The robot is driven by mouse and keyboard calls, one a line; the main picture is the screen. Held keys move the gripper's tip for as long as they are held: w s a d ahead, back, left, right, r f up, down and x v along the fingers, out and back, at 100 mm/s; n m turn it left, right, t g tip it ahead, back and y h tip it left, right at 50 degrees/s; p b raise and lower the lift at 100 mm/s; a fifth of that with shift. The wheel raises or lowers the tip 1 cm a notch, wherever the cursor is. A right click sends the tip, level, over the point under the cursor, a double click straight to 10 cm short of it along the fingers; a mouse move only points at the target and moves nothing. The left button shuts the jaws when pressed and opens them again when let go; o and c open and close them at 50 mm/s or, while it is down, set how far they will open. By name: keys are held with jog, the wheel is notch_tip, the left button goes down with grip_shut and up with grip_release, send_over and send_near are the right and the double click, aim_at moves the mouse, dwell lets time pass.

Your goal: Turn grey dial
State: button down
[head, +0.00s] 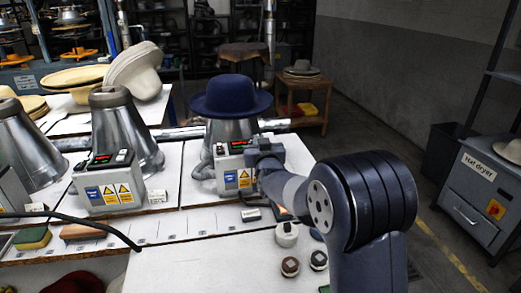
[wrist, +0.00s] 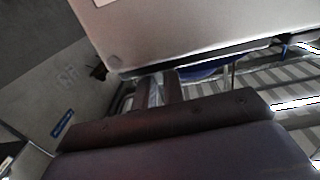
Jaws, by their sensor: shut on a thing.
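The blue hat (head: 231,96) sits on a metal press form. A light control box (head: 236,174) with a small red display and blue and yellow labels stands in front of it. My gripper (head: 260,152) is at the right side of this box. In the wrist view my gripper (wrist: 156,88) has its two fingers close together beside a pale box surface (wrist: 190,30). A small strip of light grey shows between the fingers, which fits the grey dial (wrist: 154,93). The fingers are shut on it. In the head view my gripper hides the dial.
A second control box (head: 108,183) and bare metal cones stand to the left. Small jars (head: 287,234) and other small items lie on the white table near my arm. A grey hat dryer cabinet (head: 475,200) is at the right, with open floor between.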

jog(key=shift+a+r+m+t+h+p, duration=0.15)
jog(key=shift+m+h+p, duration=0.4)
jog(key=shift+h+p, duration=0.3)
jog(key=shift+a+r+m+t+h+p, duration=0.15)
jog(key=shift+m+h+p, duration=0.45)
jog(key=shift+h, duration=0.45)
jog(key=m+h+p, duration=0.2)
jog(key=h+p, duration=0.1)
jog(key=p, duration=0.1)
jog(key=shift+a+f, duration=0.1)
jog(key=shift+a, duration=0.1)
jog(key=shift+f+m+h+p, duration=0.1)
jog(key=shift+m+h+p, duration=0.35)
jog(key=shift+h+p, duration=0.25)
jog(key=shift+h, duration=0.3)
jog(key=c, duration=1.5)
grip_release()
jog(key=shift+f, duration=0.1)
jog(key=shift+a, duration=0.1)
jog(key=b+v, duration=0.1)
jog(key=v, duration=0.9)
jog(key=shift+s+r, duration=0.25)
jog(key=shift+s, duration=0.15)
